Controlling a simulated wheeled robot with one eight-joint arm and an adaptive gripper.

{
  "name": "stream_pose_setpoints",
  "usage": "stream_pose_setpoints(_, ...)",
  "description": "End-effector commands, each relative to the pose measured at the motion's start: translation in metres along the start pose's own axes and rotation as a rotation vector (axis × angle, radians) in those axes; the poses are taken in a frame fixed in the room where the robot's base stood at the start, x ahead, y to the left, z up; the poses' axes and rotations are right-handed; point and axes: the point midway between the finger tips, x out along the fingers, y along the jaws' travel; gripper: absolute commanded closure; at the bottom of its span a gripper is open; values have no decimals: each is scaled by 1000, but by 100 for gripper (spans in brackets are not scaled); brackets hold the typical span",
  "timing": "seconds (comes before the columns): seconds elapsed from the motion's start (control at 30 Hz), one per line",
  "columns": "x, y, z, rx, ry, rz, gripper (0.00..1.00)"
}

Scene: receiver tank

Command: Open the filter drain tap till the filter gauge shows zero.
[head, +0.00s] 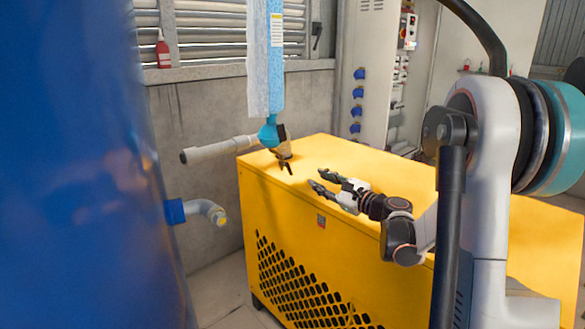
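My gripper (318,179) is above the top of the yellow cabinet, pointing left. Its two dark fingertips are apart with nothing visible between them. To its left, a small brownish fitting with a dark lever (284,158) hangs by the light blue bulb-shaped end (268,133) of a vertical pipe; it may be the filter drain tap, but it is too small to be sure. A clear gap lies between it and my fingertips. I cannot make out a filter gauge in this view.
The yellow cabinet (340,245) stands below my gripper. A grey horizontal pipe (220,150) runs left of the fitting. A large blue tank (80,180) with a bent outlet pipe (206,210) fills the left. A grey electrical cabinet (362,60) stands behind.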

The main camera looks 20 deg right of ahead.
Motion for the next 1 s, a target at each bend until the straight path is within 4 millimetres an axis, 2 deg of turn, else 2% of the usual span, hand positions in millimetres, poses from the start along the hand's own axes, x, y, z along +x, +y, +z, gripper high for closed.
stream_pose_setpoints(0.17, -3, 0, 2, 153, 0, 0, 72)
stream_pose_setpoints(0.37, 7, 1, 1, 185, -1, 2, 72)
stream_pose_setpoints(0.47, 21, 2, 1, 184, -1, 2, 72)
stream_pose_setpoints(0.8, 87, 2, 0, 182, -1, 2, 72)
stream_pose_setpoints(1.0, 118, 1, 1, 182, -1, 1, 72)
